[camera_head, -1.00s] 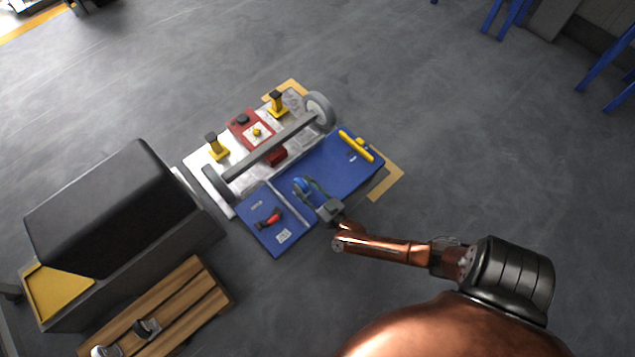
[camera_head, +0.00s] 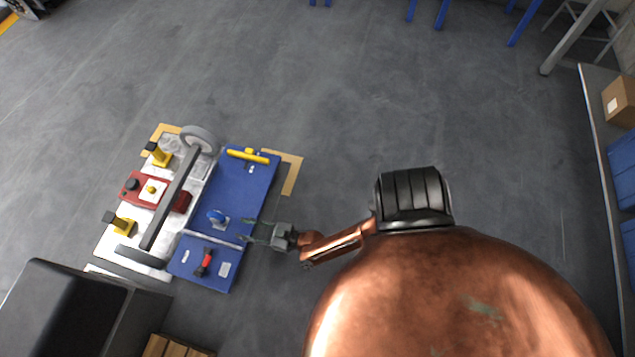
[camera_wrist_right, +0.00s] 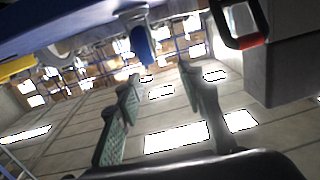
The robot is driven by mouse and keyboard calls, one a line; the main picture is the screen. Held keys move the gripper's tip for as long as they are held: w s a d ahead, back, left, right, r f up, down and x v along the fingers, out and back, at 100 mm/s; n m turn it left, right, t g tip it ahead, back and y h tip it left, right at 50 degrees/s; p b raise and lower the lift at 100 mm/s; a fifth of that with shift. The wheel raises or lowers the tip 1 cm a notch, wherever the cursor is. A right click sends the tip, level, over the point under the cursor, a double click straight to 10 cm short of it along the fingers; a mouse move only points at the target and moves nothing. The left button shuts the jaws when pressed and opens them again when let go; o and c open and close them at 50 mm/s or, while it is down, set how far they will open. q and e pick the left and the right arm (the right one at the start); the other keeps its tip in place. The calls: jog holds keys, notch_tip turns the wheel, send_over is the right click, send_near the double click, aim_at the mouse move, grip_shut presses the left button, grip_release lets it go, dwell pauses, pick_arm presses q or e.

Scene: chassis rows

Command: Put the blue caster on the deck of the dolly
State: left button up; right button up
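The blue caster (camera_head: 217,216) sits on the blue deck (camera_head: 232,190) of the dolly, near the pale dividing strip. In the right wrist view the picture is turned over, with the deck (camera_wrist_right: 70,18) along the top and the caster's blue wheel (camera_wrist_right: 141,48) below it, ahead of my fingers. My right gripper (camera_head: 245,230) is at the deck's right edge in the head view, beside the caster and apart from it. Its two fingers are spread and nothing is between them in the right wrist view (camera_wrist_right: 160,110). My left gripper is not in view.
A white section with a grey axle bar (camera_head: 170,198), wheels, a red unit and yellow posts adjoins the deck. A black-topped box (camera_head: 60,305) stands lower left. Floor right of the deck is clear.

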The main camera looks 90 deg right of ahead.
jog(key=s+a+f+n+g+y, duration=0.1)
jog(key=s+a+n+g+y, duration=0.4)
jog(key=s+a, duration=1.2)
jog(key=s+r+m+g, duration=0.1)
jog(key=s+r+g, duration=0.1)
jog(key=s, duration=0.4)
jog(key=s+r+m+g, duration=0.1)
jog(key=s+r+g, duration=0.1)
jog(key=s, duration=0.5)
jog(key=shift+a+g+y, duration=0.25)
jog(key=shift+g+y, duration=0.15)
jog(key=shift+g, duration=0.4)
